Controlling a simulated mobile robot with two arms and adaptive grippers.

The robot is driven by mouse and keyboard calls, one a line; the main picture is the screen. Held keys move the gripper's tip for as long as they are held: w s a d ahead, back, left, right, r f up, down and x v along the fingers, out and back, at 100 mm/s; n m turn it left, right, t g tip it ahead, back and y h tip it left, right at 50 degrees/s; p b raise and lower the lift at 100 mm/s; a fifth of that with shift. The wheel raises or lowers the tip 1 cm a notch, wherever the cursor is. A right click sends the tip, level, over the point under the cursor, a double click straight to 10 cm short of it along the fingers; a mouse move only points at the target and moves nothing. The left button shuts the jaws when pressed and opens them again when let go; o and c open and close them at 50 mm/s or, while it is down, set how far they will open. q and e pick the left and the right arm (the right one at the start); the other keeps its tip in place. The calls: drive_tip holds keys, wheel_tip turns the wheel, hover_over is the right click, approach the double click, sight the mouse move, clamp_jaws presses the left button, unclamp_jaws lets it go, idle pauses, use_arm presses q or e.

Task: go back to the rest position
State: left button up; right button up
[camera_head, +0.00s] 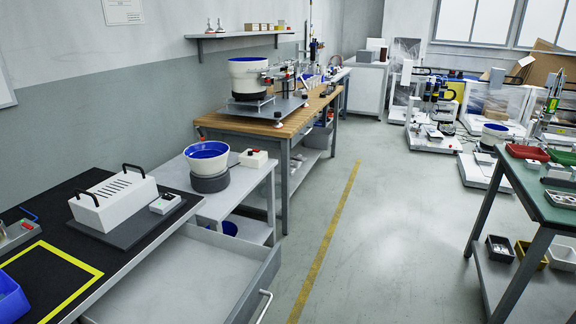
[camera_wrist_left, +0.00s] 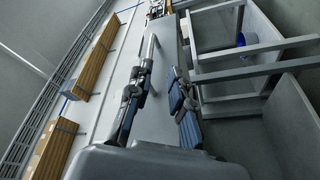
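My left gripper (camera_wrist_left: 158,92) shows in the left wrist view with its two dark fingers apart and nothing between them. Past its fingertips is a grey panel that looks like the front of the drawer (camera_wrist_left: 170,50), with a pale bar handle (camera_wrist_left: 152,47) close to the left finger. I cannot tell whether the finger touches the handle. In the head view the grey drawer (camera_head: 180,285) under the black-topped table is pulled out, and the part of it that shows is empty. Neither gripper shows in the head view, and my right gripper is in no view.
The black-topped table (camera_head: 140,240) carries a white slotted box with two handles (camera_head: 115,200). Behind it are a blue-topped bowl feeder (camera_head: 207,160) and a wooden workbench (camera_head: 290,122). A green-topped table (camera_head: 535,195) stands at the right. The floor (camera_head: 390,240) between is clear.

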use_arm(q)
drive_tip(key=s+a+f+m+g+h, duration=0.1)
drive_tip(key=s+a+f+m+g, duration=0.2)
drive_tip(key=f, duration=0.5)
drive_tip(key=s+f+m+g, duration=0.4)
drive_tip(key=f+g, duration=0.1)
drive_tip(key=f, duration=0.3)
drive_tip(key=s+a+f+m+g+h, duration=0.1)
drive_tip(key=s+a+f+m+g, duration=0.2)
drive_tip(key=f, duration=0.5)
drive_tip(key=s+a+f+m+g+y, duration=0.3)
drive_tip(key=s+a+f+g, duration=0.3)
drive_tip(key=s, duration=0.4)
drive_tip(key=s+a+r+g+p, duration=0.1)
drive_tip(key=s+a+p, duration=0.1)
drive_tip(key=s+p, duration=0.5)
drive_tip(key=s+a+r+p, duration=0.1)
drive_tip(key=s+p, duration=0.7)
drive_tip(key=s, duration=0.1)
drive_tip(key=shift+a+r+g, duration=0.2)
drive_tip(key=shift+a+g, duration=0.2)
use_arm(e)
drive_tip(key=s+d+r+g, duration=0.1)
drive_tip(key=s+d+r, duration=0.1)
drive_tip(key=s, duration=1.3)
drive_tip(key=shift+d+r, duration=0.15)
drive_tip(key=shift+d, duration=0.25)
